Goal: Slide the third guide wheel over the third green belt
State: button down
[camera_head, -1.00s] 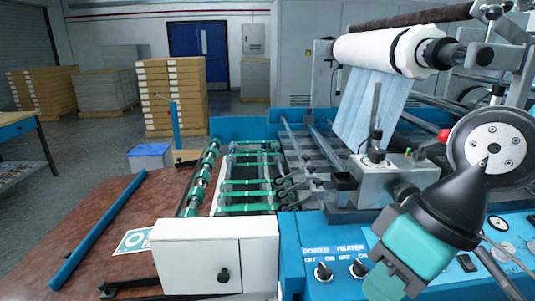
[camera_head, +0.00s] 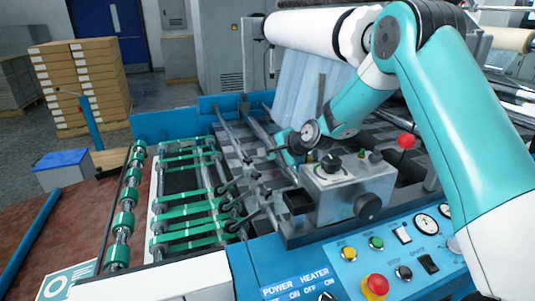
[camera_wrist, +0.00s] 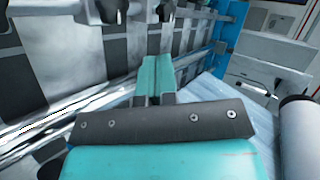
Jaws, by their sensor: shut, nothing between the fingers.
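Several green belts (camera_head: 187,210) run side by side across rollers on the machine's left part in the head view. Guide wheels, small and dark, sit on metal arms by the belts' right ends; one guide wheel (camera_head: 235,225) shows near the nearer belts. I cannot tell which is the third wheel or third belt. My gripper (camera_head: 276,151) is over the machine, right of the belts and above the guide wheel arms, apart from the belts. Its teal fingers are together and empty in the wrist view (camera_wrist: 156,70). No green belt is clear in the wrist view.
A grey control box (camera_head: 345,185) with a black knob stands below my arm. The blue panel (camera_head: 300,270) with a red button is in front. A white film roll (camera_head: 315,30) hangs behind. Stacked boxes (camera_head: 80,85) stand at the far left.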

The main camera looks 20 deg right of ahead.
jog(key=p+x, duration=0.2)
jog(key=x, duration=0.6)
jog(key=shift+a, duration=0.4)
jog(key=w+b, duration=0.2)
jog(key=w, duration=0.2)
jog(key=shift+f, duration=0.15)
jog(key=shift+w, duration=0.3)
jog(key=shift+s+r, duration=0.1)
jog(key=shift+r, duration=0.15)
